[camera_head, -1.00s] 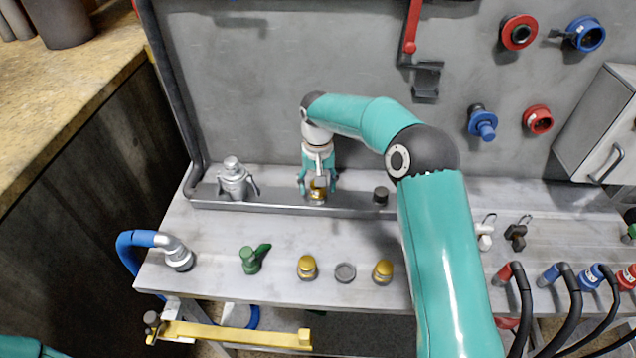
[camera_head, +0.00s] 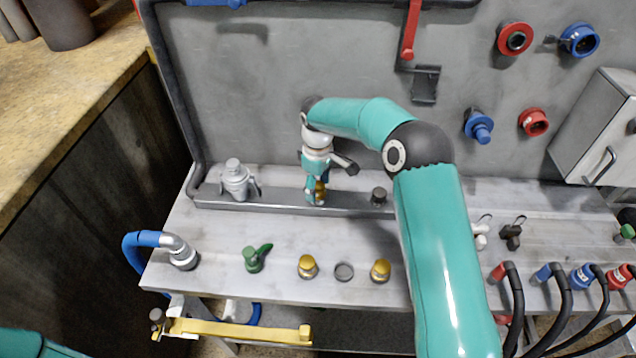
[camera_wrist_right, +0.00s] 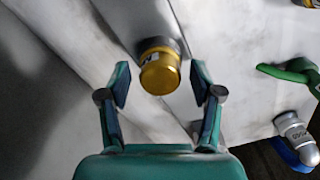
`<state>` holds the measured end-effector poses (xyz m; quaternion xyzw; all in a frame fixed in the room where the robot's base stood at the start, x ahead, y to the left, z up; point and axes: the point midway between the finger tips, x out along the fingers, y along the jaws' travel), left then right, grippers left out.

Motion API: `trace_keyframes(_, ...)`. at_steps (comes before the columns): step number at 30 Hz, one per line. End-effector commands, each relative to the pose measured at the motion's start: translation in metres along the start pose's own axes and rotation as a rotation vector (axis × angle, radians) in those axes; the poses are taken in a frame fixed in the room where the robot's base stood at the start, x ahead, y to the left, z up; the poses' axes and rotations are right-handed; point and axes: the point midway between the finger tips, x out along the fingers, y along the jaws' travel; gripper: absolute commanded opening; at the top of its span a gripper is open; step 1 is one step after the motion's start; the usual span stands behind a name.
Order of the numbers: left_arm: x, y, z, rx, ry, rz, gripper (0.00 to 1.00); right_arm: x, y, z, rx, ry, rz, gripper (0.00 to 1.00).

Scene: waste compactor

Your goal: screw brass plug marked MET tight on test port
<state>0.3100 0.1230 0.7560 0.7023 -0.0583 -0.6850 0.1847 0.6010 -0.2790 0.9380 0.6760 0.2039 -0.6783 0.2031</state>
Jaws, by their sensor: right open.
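A brass plug (camera_head: 320,190) sits upright on a port of the grey rail at the back of the bench. It also shows in the right wrist view (camera_wrist_right: 160,72), with a pale label patch too small to read. My right gripper (camera_head: 316,186) points down over it, fingers open on either side; in the wrist view there is a gap between the plug and each finger. Two other brass-coloured plugs, one left (camera_head: 307,266) and one right (camera_head: 380,270), stand on the bench front, their marks unreadable. Only part of my left arm shows; its gripper is out of view.
A silver fitting (camera_head: 235,180) and a dark cap (camera_head: 379,196) flank the plug on the rail (camera_head: 270,201). Several black hoses end at the right.

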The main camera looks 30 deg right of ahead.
Motion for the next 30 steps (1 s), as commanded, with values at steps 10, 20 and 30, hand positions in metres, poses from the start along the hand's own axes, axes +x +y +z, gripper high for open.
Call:
trace_keyframes(10, -0.009, 0.003, 0.000, 0.000, 0.000, 0.000, 0.00, -0.001, 0.000, 0.000, -0.321, -0.001, 0.000, 0.65)
trace_keyframes(20, -0.018, 0.006, 0.000, 0.000, 0.000, 0.000, 0.00, -0.002, 0.000, 0.000, -0.686, -0.002, 0.001, 0.65)
trace_keyframes(30, -0.018, 0.006, 0.000, 0.000, 0.000, 0.000, 0.00, 0.000, 0.000, 0.000, -0.746, -0.001, 0.002, 0.58)
